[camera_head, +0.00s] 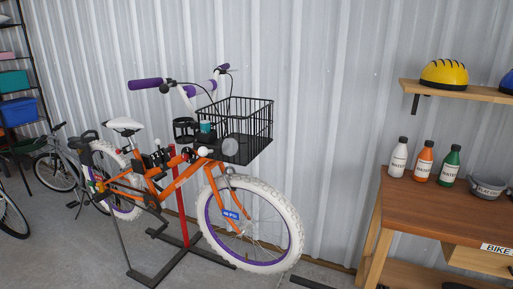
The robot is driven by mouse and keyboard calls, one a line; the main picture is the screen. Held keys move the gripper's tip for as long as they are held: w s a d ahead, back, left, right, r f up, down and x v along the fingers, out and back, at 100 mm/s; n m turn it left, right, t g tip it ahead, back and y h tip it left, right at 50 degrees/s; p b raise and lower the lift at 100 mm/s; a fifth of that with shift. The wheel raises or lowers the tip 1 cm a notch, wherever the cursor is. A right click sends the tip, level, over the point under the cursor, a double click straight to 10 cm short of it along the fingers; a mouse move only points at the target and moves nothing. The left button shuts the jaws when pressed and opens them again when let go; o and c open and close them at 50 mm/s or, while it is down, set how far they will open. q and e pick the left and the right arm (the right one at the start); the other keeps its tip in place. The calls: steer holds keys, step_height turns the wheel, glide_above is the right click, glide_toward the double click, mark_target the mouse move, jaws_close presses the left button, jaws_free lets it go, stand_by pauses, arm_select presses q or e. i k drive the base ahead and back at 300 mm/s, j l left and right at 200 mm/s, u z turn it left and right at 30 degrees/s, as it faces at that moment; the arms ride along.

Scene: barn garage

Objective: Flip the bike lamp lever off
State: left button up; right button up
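An orange bike (180,181) with purple grips and white tyres stands on a black and red stand (182,207), its front wheel toward the right. No lever position can be made out at this size. Neither of my grippers is in view.
A wooden workbench (440,207) with several bottles and a grey bowl (488,187) stands at the right. A shelf (455,91) above it holds a yellow helmet (444,73). More bikes and a rack stand at the left. Floor between bike and bench is mostly clear.

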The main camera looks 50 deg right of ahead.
mark_target(203, 152)
steer(key=z, duration=1.1)
